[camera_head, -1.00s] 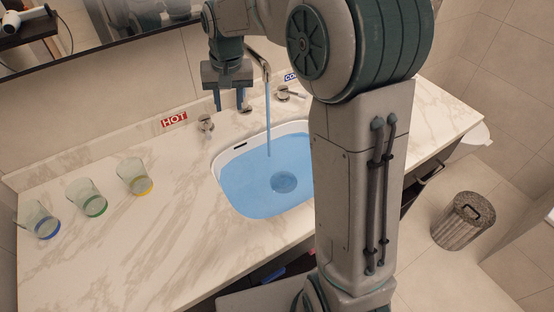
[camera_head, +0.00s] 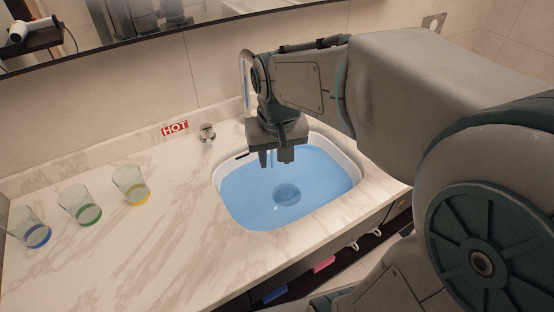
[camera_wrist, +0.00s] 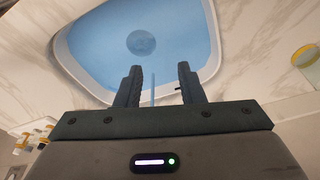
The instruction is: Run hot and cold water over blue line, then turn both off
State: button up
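The sink (camera_head: 352,163) holds blue water (camera_head: 245,195). The HOT label (camera_head: 175,128) is on the backsplash, and the hot knob (camera_head: 207,132) stands beside it. The tap (camera_head: 244,68) is mostly behind my arm, which also hides the cold knob and its label. My gripper (camera_head: 276,159) is over the back of the sink. In the wrist view my gripper (camera_wrist: 160,68) is open, with a thin water stream (camera_wrist: 153,90) showing between its fingers. I see no separate blue line in the sink. A glass with a blue band (camera_head: 37,237) stands at far left.
A green-banded glass (camera_head: 87,213) and a yellow-banded glass (camera_head: 136,190) stand on the marble counter (camera_head: 150,245), left of the sink. The mirror (camera_head: 190,22) is above. The counter between the glasses and sink is clear. Pink and blue items show below the front edge.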

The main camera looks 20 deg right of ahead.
jog(key=shift+s+d+f, duration=0.2)
jog(key=shift+s+f, duration=0.05)
jog(key=shift+s, duration=0.2)
jog(key=shift+s+d+f, duration=0.15)
jog(key=shift+s+f, duration=0.05)
jog(key=shift+s, duration=0.25)
